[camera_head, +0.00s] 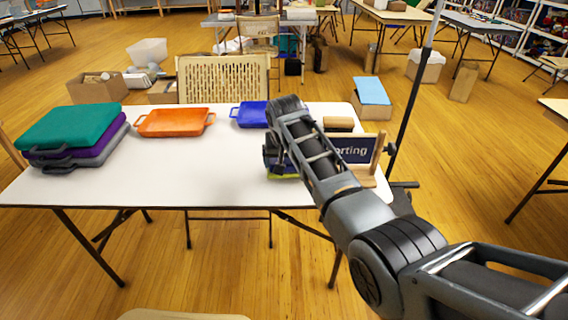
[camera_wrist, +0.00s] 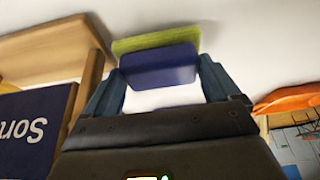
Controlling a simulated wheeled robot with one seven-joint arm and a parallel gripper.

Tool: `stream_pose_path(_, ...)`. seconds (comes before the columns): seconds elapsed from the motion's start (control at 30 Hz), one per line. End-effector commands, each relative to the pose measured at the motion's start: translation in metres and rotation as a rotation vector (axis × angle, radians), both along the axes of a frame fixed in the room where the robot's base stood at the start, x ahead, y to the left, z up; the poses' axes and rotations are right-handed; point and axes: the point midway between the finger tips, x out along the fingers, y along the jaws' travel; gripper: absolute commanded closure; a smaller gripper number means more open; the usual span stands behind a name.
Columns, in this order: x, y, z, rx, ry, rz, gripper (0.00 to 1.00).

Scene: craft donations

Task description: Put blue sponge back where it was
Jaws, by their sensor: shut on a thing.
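My gripper (camera_wrist: 162,72) is shut on the blue sponge (camera_wrist: 160,68), with one finger at each end of it. A yellow-green sponge or layer (camera_wrist: 155,38) lies against the blue sponge's far side in the wrist view; I cannot tell whether it is a separate piece. In the head view my arm covers most of the gripper and the blue sponge, over the right part of the white table (camera_head: 225,172). A yellow-green edge (camera_head: 284,177) shows low beside the arm there. Whether the sponge touches anything below is unclear.
A dark sign in a wooden stand (camera_head: 355,150) and a wooden block (camera_head: 338,124) stand close right of my arm. A blue tray (camera_head: 247,115) and an orange tray (camera_head: 175,123) lie behind and left. Stacked cases (camera_head: 72,130) occupy the left end. The front middle is clear.

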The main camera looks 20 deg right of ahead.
Motion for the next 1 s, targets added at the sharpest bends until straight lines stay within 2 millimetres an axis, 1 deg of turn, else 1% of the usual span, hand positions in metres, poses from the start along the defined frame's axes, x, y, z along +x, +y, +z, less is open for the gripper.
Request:
stream_pose_path(0.13,0.0,0.0,-0.01,0.0,-0.001,0.0,0.49)
stream_pose_path(0.37,0.0,0.0,-0.012,0.0,-0.001,0.0,0.49)
stream_pose_path(0.6,0.0,0.0,-0.019,0.0,-0.001,0.0,0.49)
stream_pose_path(0.63,0.0,0.0,-0.018,0.0,-0.001,0.0,0.09)
stream_pose_path(0.7,0.0,0.0,-0.018,0.0,-0.001,0.0,0.02)
stream_pose_path(0.73,0.0,0.0,-0.018,0.0,-0.001,0.0,0.0)
stream_pose_path(1.0,0.0,0.0,-0.017,-0.001,-0.002,0.0,0.0)
